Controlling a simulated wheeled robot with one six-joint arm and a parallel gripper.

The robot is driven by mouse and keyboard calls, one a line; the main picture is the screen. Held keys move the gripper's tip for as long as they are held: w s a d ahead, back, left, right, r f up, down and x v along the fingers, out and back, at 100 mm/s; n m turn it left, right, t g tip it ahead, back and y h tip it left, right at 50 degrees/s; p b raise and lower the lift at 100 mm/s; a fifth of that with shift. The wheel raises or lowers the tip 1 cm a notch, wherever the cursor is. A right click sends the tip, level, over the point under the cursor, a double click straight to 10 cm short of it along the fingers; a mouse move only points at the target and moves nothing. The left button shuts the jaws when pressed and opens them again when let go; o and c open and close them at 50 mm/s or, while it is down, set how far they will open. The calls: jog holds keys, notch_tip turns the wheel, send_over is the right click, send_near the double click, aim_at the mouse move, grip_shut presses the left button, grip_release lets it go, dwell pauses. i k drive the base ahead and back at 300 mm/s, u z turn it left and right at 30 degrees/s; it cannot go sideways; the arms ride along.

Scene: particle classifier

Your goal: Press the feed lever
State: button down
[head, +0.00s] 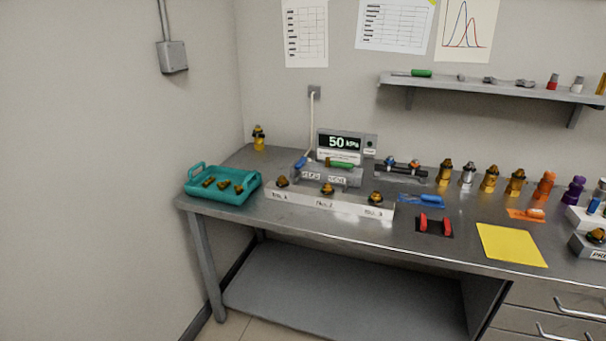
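A grey block unit (352,179) stands at the back left of the metal bench, below the display. It carries two small front labels, and the left one (311,176) seems to read FEED, though the letters are too small to be sure. A blue handle (300,162) lies at the block's left end, above that label. A green handle (340,164) lies on top, further right. I cannot tell for certain which one is the feed lever. My gripper is not in view.
A display (339,142) reading 50 kPa stands behind the block. A white strip (300,197) with several brass fittings lies in front. A teal tray (236,196) with brass pieces is left. Coloured fittings line the right.

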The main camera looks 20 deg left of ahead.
aim_at(302, 162)
jog(key=k, duration=0.9)
jog(key=u, duration=0.35)
jog(key=i, duration=0.5)
jog(key=u, duration=0.9)
jog(key=i, duration=0.75)
jog(key=z, duration=0.45)
jog(key=i, duration=0.9)
jog(key=z, duration=0.75)
